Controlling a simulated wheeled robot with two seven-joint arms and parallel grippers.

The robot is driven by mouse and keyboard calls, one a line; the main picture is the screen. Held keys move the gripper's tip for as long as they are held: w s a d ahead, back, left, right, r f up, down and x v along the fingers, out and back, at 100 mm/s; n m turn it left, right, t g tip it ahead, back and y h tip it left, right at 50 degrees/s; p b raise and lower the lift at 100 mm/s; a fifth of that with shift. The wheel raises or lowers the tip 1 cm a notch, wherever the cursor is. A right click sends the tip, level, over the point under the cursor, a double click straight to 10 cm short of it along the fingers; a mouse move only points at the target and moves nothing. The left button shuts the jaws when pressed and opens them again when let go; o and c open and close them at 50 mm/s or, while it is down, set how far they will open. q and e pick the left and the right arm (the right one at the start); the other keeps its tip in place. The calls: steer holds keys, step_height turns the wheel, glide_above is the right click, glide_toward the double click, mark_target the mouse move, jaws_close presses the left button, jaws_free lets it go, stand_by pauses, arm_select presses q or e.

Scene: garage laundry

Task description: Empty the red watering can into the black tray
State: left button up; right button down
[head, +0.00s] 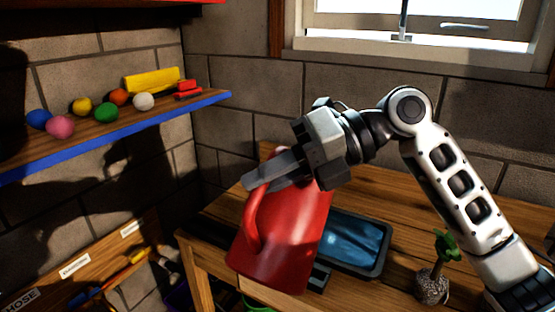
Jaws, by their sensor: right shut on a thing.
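The red watering can (283,235) is in the middle of the head view, tilted, above the front part of the wooden bench. My right gripper (262,181) is shut on the top of its handle. The black tray (372,268) lies on the bench just behind and to the right of the can, which hides its left part. The tray shows a blue, water-like surface inside. The can's spout is hidden, so I cannot tell whether anything flows out. My left gripper is not in view.
A small plant (433,285) with a rocky base stands right of the tray, near my right arm. The wooden bench (405,235) is bare behind the tray. A blue-edged shelf (140,115) with several coloured balls is on the left wall. A window is above.

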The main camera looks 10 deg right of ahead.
mark_target(250, 268)
steer(key=s+a+f+h, duration=0.1)
steer(key=s+a+f+n+t+h+b, duration=0.1)
steer(key=s+a+f+n+t+b, duration=0.1)
steer(key=s+f, duration=0.1)
steer(key=shift+h, duration=0.4)
step_height(250, 268, down, 3)
steer(key=shift+r+n+t+h+b, duration=0.15)
steer(key=shift+n+t+h+b, duration=0.65)
steer(key=shift+b, duration=0.4)
steer(key=shift+f+t+b, duration=0.35)
steer(key=shift+f+t, duration=0.25)
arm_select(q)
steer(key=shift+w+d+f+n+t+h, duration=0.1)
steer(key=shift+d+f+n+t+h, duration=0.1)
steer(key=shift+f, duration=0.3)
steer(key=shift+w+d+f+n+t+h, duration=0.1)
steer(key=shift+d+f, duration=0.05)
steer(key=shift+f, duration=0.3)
arm_select(e)
steer(key=shift+w+d+f+n+t+h, duration=0.1)
steer(key=shift+f+n+t+h, duration=0.2)
steer(key=shift+f+n+h, duration=0.15)
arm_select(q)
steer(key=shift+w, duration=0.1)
arm_select(e)
steer(key=shift+r, duration=0.1)
